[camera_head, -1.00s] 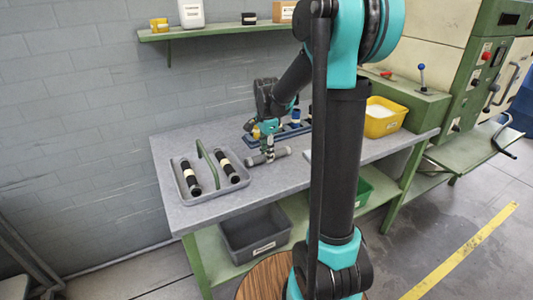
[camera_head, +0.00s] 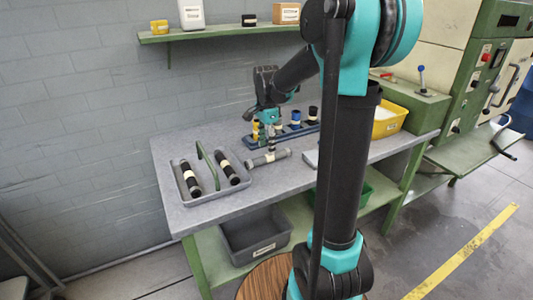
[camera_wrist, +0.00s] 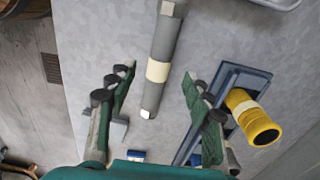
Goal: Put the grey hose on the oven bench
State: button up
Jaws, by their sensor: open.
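The grey hose (camera_head: 268,159) lies on the grey workbench top, right of the tray. It is a short grey tube with a pale band, and it also shows in the wrist view (camera_wrist: 164,38). My gripper (camera_head: 272,147) is above the hose. In the wrist view my gripper (camera_wrist: 157,82) is open, with its green fingers on either side of the hose's near part and nothing held. A green bench (camera_head: 470,150) juts out from the green and cream oven-like machine (camera_head: 490,65) at the right. Its visible top looks bare.
A grey tray (camera_head: 206,192) with dark banded tubes and a green handle is at left. A blue rack (camera_head: 297,131) holds upright pieces behind the hose; a yellow one (camera_wrist: 255,120) is close to my right finger. A yellow bin (camera_head: 388,121) stands at the bench's right.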

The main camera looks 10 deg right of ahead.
notch_tip(320, 180, up, 8)
jog(key=shift+f, duration=0.15)
dwell(0.3)
